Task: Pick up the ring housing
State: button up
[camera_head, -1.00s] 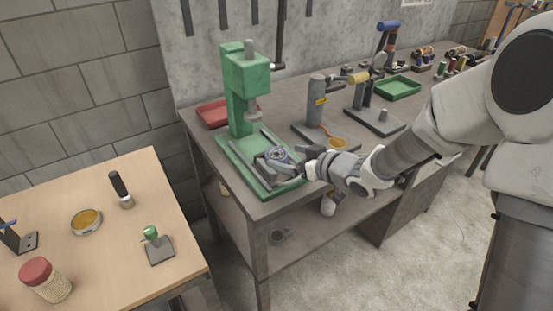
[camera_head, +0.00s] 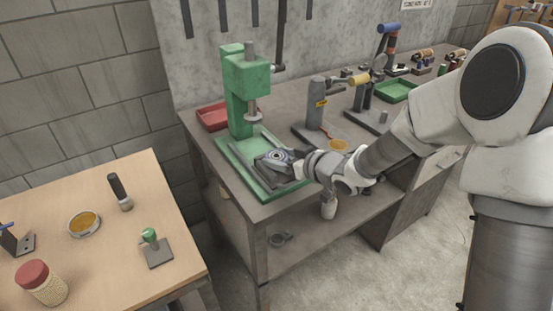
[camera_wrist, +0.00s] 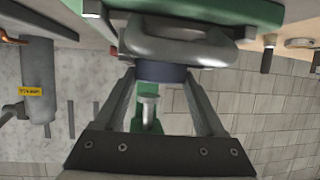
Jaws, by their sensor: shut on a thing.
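The ring housing (camera_head: 277,155), a grey part with a round dark-and-light centre, is at the green base of the press (camera_head: 247,85). My gripper (camera_head: 292,158) reaches it from the right. In the wrist view, my gripper (camera_wrist: 161,74) has its two fingers on either side of the dark round part of the ring housing (camera_wrist: 180,47) and is shut on it. The thick grey ring shows just beyond the fingertips. Whether its underside touches the press base cannot be told.
The press column and its ram stand just behind the housing. A grey stand (camera_head: 315,112) is to the right, and a red tray (camera_head: 213,115) behind left. The wooden table (camera_head: 75,200) holds several small items.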

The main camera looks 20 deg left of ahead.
grip_shut()
jog(key=shift+r, duration=0.2)
